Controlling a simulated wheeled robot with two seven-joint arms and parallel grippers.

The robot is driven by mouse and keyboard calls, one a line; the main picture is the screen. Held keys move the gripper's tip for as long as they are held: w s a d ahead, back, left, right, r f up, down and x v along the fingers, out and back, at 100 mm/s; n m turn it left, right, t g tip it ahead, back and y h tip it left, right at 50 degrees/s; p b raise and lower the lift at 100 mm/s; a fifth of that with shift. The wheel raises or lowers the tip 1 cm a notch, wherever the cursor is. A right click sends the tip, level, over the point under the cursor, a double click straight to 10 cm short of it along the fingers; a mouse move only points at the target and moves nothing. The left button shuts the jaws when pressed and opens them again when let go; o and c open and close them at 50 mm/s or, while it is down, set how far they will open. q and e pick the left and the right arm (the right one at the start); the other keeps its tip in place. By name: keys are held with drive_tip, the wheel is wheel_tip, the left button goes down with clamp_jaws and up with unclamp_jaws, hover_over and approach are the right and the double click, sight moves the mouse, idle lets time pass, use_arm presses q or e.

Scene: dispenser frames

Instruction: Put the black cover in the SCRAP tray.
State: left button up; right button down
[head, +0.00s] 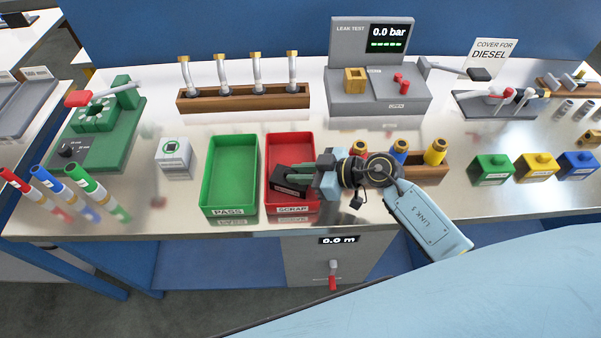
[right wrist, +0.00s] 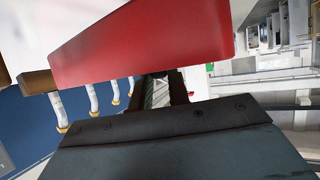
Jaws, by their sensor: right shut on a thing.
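The black cover (head: 288,179) is in the jaws of my right gripper (head: 309,180), which is shut on it. The gripper reaches in from the right, and the cover is over the near half of the red SCRAP tray (head: 291,141). I cannot tell whether the cover touches the tray floor. The gripper hides part of the cover and the tray's right side. In the right wrist view a red surface (right wrist: 150,40), which looks like the tray, is close to the camera. My left gripper is not in view.
The green PASS tray (head: 231,170) stands directly left of the SCRAP tray and looks empty. A wooden block with several capped bottles (head: 436,151) is just behind and right of my right gripper. The leak tester (head: 378,95) stands behind. Bench left of the PASS tray holds a white box (head: 173,154).

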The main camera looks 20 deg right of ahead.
drive_tip(key=c, duration=1.3)
unclamp_jaws()
drive_tip(key=shift+c, duration=0.2)
drive_tip(key=shift+r, duration=0.15)
drive_tip(key=p+v, duration=0.1)
drive_tip(key=v, duration=1.1)
